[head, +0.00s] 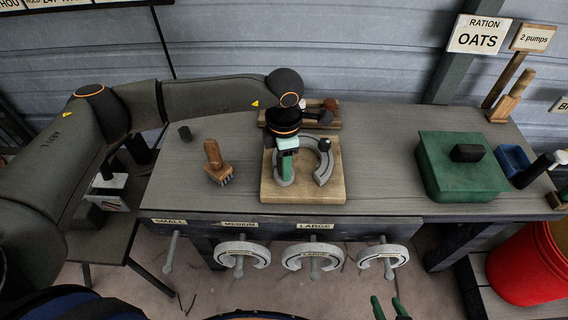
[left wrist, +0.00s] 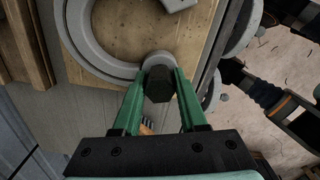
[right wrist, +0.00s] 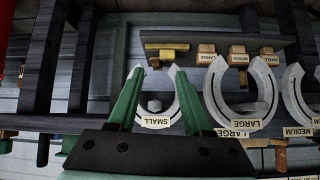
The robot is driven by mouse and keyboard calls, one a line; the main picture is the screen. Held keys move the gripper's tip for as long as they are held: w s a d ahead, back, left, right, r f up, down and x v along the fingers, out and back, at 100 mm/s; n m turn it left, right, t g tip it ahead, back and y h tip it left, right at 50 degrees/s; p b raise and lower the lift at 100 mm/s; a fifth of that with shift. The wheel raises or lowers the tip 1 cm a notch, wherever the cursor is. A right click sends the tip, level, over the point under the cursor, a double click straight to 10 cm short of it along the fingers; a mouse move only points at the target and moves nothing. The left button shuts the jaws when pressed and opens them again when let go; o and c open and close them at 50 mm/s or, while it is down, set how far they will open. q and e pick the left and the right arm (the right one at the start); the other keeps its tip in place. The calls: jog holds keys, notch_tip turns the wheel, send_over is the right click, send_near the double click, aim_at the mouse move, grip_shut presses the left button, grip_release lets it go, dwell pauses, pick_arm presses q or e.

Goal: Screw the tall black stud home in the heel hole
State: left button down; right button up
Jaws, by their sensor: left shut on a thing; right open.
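A grey horseshoe (head: 325,173) lies on a wooden board (head: 332,193) on the bench, its open end toward me. My left gripper (head: 285,176) points down over its left heel. In the left wrist view, its green fingers (left wrist: 160,88) are shut on a black hex-headed stud (left wrist: 158,84), at the heel end of the horseshoe (left wrist: 84,55). The stud's lower end is hidden, so I cannot tell how deep it sits. My right gripper (head: 391,308) is open and empty in front of the bench; it also shows in the right wrist view (right wrist: 158,72).
A dark stud-like piece (head: 324,145) stands at the shoe's right branch. A wooden-handled brush (head: 216,162) and a small dark cylinder (head: 185,133) are left of the board. A green box (head: 460,182) stands right. Horseshoes (head: 312,257) hang along the front. Bench between board and box is clear.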

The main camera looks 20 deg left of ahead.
pick_arm(q)
jog(key=m+b, duration=0.2)
jog(key=m, duration=0.3)
jog(key=shift+f+b, duration=0.25)
jog(key=shift+b, duration=0.15)
jog(key=m+b, duration=0.1)
jog(key=m, duration=0.1)
jog(key=shift+m, duration=1)
jog(key=shift+b, duration=0.3)
jog(key=shift+f+m+b, duration=0.15)
jog(key=shift+m+b, duration=0.5)
jog(key=shift+m, duration=0.45)
jog(key=m+b, duration=0.1)
jog(key=m, duration=0.1)
jog(key=shift+m, duration=0.9)
